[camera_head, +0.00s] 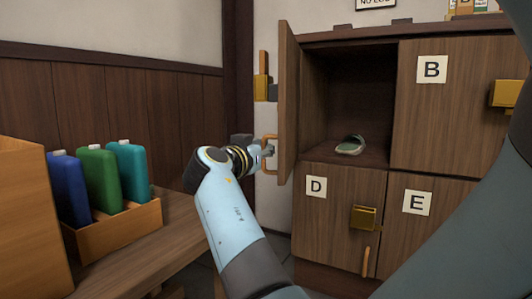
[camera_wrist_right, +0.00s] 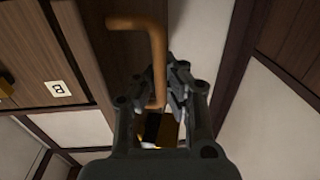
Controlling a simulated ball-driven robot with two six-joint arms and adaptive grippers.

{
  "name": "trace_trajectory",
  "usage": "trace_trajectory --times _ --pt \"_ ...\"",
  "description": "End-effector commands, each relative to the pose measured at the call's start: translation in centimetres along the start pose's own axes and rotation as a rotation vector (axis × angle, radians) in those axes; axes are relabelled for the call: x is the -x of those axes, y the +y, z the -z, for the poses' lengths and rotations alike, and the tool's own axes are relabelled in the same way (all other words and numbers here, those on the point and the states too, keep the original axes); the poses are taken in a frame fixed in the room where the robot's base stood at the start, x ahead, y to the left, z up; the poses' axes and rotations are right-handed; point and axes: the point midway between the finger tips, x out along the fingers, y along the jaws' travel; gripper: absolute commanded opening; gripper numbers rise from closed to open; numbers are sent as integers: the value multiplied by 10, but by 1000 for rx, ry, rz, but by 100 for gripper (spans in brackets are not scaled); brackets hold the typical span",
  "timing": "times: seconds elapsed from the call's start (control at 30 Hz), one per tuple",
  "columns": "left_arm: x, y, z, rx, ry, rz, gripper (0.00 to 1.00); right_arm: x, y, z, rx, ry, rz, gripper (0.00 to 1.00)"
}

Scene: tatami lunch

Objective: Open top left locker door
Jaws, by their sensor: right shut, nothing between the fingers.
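The top left locker door (camera_head: 288,95) stands swung open, seen nearly edge-on at the left of its compartment (camera_head: 344,85). Its wooden bar handle (camera_head: 269,137) sits low on the door's outer face and also shows in the right wrist view (camera_wrist_right: 157,55). My right gripper (camera_head: 267,150) is at this handle on the outer side of the door. My left gripper is out of view.
A green-and-white slipper (camera_head: 350,146) lies inside the open compartment. Doors B (camera_head: 430,110), D (camera_head: 330,205) and E (camera_head: 415,225) are shut. A bench (camera_head: 150,245) at left carries a wooden box (camera_head: 115,232) of blue, green and teal bottles.

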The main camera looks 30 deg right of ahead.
Motion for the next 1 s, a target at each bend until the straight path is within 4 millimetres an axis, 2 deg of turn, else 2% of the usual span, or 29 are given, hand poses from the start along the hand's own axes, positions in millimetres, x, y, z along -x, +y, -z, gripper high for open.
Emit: trace_trajectory --times 0.03,0.43,0.6,1.0 --pt "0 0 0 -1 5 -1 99 2 -1 -8 7 -16 0 0" --pt "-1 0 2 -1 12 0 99 2 -1 -8 6 -16 0 0" --pt "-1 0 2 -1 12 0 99 2 -1 -6 4 -11 0 21" --pt "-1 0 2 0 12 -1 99 0 -1 -1 1 -3 -1 21"
